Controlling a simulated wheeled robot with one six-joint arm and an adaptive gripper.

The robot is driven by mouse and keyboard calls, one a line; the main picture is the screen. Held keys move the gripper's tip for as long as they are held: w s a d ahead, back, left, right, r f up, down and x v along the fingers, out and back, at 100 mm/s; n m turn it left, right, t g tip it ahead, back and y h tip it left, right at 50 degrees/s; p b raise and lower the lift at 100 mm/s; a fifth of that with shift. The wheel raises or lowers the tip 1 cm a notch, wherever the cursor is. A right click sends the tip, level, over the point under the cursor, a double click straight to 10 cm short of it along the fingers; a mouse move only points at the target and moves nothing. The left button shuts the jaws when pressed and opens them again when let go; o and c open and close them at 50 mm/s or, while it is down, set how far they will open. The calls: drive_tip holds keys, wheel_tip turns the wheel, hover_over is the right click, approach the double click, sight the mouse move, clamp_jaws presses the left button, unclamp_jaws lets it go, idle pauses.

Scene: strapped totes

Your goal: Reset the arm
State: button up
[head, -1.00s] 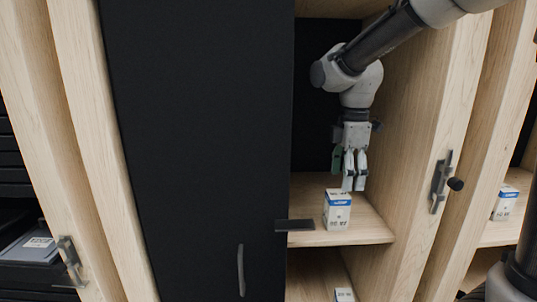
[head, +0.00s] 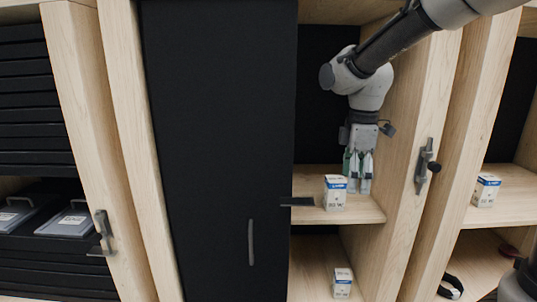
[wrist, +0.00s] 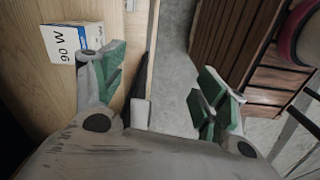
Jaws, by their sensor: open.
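My gripper (head: 358,172) points down inside the open shelf bay, just behind and right of a small white and blue box in the head view. In the wrist view my gripper (wrist: 165,95) has its green-padded fingers spread wide with nothing between them. The white and blue box (head: 335,193) stands upright on the middle shelf. It also shows in the wrist view (wrist: 68,42), outside the fingers on the left.
A black door panel (head: 218,140) with a grey handle (head: 251,242) covers the bay's left. A second box (head: 342,283) stands on the lower shelf. Another box (head: 487,190) is in the right bay. A latch (head: 425,167) sticks out from the right upright.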

drive_tip(key=s+d+r+m+t, duration=0.3)
drive_tip(key=s+d+m+t, duration=0.1)
drive_tip(key=s+d+m, duration=1.1)
drive_tip(key=s+m, duration=0.1)
drive_tip(key=s, duration=0.3)
